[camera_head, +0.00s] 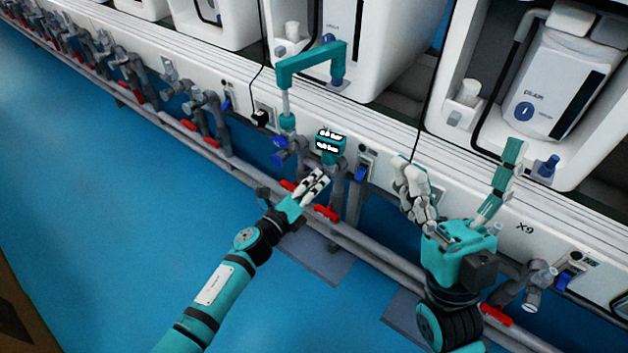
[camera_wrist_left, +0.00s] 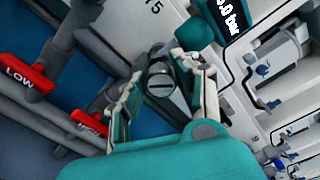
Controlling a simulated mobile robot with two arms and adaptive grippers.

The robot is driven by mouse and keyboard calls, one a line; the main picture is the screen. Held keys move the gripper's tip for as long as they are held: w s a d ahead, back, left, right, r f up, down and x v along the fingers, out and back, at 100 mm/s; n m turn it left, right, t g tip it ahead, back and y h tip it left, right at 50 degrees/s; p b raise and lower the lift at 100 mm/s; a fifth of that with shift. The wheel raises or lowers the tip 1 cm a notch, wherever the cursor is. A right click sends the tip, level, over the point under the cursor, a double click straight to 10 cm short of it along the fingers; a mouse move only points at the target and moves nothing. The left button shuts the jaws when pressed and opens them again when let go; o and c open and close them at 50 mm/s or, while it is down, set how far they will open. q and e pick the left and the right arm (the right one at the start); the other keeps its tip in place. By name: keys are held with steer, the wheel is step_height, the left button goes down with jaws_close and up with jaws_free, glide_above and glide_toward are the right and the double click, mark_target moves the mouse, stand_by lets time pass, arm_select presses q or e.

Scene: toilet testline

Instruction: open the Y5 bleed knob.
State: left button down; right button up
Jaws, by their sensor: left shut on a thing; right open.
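The bleed knob (camera_wrist_left: 161,82) is a grey cylinder with a slotted end, in the middle of the left wrist view. A partly cut-off label reading like "Y5" or "15" is beside it. My left gripper (camera_wrist_left: 158,85) has one finger on each side of the knob and is shut on it. In the head view my left gripper (camera_head: 320,180) is at the pipework under the small teal gauge (camera_head: 330,141), and its fingers hide the knob there. My right gripper (camera_head: 458,188) is open and empty in front of the white rail, with its fingers spread wide.
Red valve handles (camera_head: 326,213) sit on the pipes close to my left gripper; one in the left wrist view (camera_wrist_left: 25,75) reads LOW. A teal bent arm fixture (camera_head: 312,60) stands behind the gauge. White units line the back. The blue floor (camera_head: 120,220) is clear at left.

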arm_select(q)
steer(key=n+p, duration=0.1)
steer(key=n, duration=0.2)
steer(key=shift+n, duration=0.3)
steer(key=n+p, duration=0.2)
steer(key=n, duration=0.1)
steer(key=shift+f, duration=0.1)
steer(key=shift+n, duration=0.8)
arm_select(e)
steer(key=w+a+f+g+h, duration=0.1)
steer(key=w+f+g+h, duration=0.2)
steer(key=w+f+g, duration=0.6)
steer(key=shift+w+f, duration=0.25)
steer(key=shift+f, duration=0.6)
arm_select(q)
steer(key=shift+f, duration=0.1)
steer(key=c, duration=1)
jaws_free()
steer(key=shift+o, duration=0.2)
steer(key=shift+s, duration=0.1)
